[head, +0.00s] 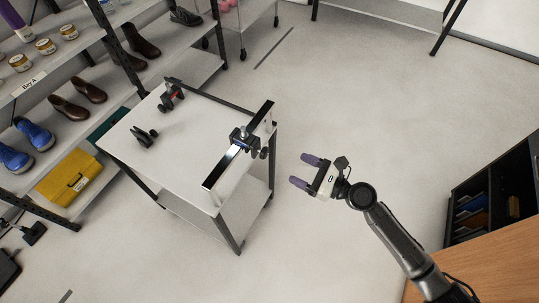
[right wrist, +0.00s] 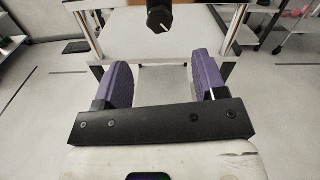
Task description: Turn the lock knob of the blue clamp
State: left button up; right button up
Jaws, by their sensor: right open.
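The blue clamp (head: 243,136) sits on the metal rail along the right edge of the white table (head: 185,140); only a little blue shows on it. Its dark lock knob (head: 264,153) appears to stick out toward the right, off the table edge. In the right wrist view a black knob (right wrist: 160,16) with a white line hangs at the top, ahead of the fingers. My right gripper (head: 303,170) is open and empty, to the right of the clamp with a clear gap. Its purple fingers also show in the right wrist view (right wrist: 161,70). My left gripper is not in view.
Another clamp (head: 172,94) stands at the table's far edge, and a small black clamp (head: 144,136) lies at its left. Shelves with shoes and a yellow case (head: 69,178) stand left. A dark cabinet (head: 490,200) stands right. The floor between table and cabinet is clear.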

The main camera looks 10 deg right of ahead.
aim_at(267, 154)
jog(key=x, duration=0.8)
jog(key=shift+w+a, duration=0.2)
jog(key=shift+a, duration=0.05)
jog(key=shift+x, duration=0.8)
jog(key=c, duration=0.9)
